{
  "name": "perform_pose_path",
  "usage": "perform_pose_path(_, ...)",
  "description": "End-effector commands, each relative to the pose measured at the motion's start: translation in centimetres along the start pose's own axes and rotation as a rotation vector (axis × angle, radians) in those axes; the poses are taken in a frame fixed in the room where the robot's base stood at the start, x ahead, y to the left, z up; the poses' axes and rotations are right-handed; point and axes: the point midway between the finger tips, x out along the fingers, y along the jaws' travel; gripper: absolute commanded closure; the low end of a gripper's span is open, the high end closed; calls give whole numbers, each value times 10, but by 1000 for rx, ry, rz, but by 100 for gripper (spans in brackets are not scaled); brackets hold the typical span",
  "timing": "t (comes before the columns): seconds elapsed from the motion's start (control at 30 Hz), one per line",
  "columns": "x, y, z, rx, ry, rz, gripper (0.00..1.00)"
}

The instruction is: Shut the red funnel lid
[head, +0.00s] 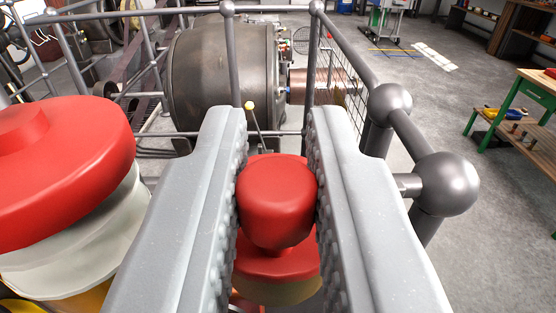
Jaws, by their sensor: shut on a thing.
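A rounded red knob (276,200) is between the two grey ridged jaws of my gripper (279,135), touching both. Below the knob is a wider red lid-like disc (277,262) on a dull yellowish body, partly hidden by the jaws and the knob. Whether this lid is open or shut cannot be told. At the left is a larger red cap (75,165) with a raised round top, on a pale whitish body (85,245). I cannot tell for sure which red part belongs to the funnel.
Grey tube railings with ball joints (446,184) run close ahead and at the right of my gripper. Behind them stands a large dark drum-shaped machine (222,75) with a copper-coloured part (308,84). A green-framed bench (520,105) is at the right, with open floor between.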

Motion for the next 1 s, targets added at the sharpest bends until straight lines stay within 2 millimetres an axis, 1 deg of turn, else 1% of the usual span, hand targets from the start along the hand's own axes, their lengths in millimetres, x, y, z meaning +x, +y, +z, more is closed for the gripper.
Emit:
perform_pose_path(0.1,-1,-2,-3,1,5,-4,100)
perform_pose_path(0.13,-1,-2,-3,1,5,-4,77)
perform_pose_path(0.17,-1,-2,-3,1,6,-4,69)
perform_pose_path(0.2,-1,-2,-3,1,5,-4,64)
perform_pose_path(0.77,-1,-1,-1,0,2,-2,64)
perform_pose_path(0.87,-3,-1,-1,0,2,-2,64)
perform_pose_path(1.0,-12,-3,-2,1,3,-5,64)
